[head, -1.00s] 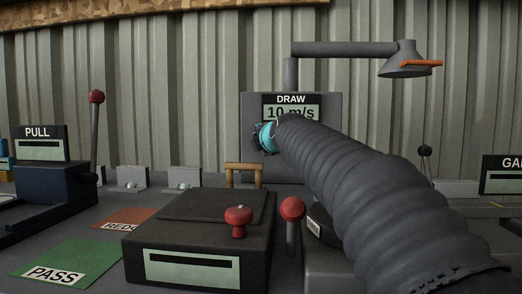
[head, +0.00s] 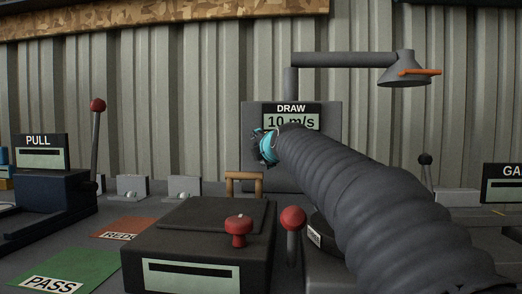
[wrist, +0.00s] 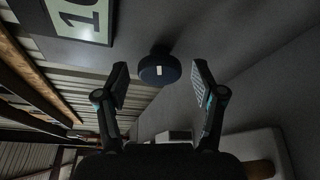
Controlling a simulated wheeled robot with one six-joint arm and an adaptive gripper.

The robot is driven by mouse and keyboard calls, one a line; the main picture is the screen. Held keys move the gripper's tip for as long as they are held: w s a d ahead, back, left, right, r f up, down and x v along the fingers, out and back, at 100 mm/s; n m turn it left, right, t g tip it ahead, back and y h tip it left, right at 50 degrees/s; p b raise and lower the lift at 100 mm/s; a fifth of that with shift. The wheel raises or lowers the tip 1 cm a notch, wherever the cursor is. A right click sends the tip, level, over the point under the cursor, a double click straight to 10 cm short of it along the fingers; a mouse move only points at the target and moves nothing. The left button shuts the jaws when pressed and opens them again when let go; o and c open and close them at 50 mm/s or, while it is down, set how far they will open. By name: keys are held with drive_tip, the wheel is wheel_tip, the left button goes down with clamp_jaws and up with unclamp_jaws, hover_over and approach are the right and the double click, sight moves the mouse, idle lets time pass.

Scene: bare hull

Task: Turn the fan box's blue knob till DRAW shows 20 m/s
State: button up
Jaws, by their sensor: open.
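The fan box (head: 251,118) is a grey upright panel at the back, with a DRAW display (head: 291,121) that reads 10 m/s. In the wrist view the display (wrist: 84,18) is partly cut off at upper left. The blue knob (wrist: 159,69) is dark blue with a pale mark and stands out from the grey panel. My gripper (wrist: 162,76) is open, one finger to each side of the knob, with gaps between. In the head view my gripper (head: 266,147) is in front of the box's left part, and the knob is hidden.
A black box with a red knob (head: 238,224) and a red-topped lever (head: 292,219) stand in front. A lamp-like hood (head: 404,72) hangs above on a pipe. The PULL device (head: 42,150) with its lever is at left. A green PASS mat (head: 80,262) lies flat.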

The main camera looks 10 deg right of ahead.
drive_tip(key=s+r, duration=0.1)
drive_tip(key=s, duration=1)
drive_tip(key=shift+s+d+r, duration=0.3)
drive_tip(key=shift+s, duration=0.05)
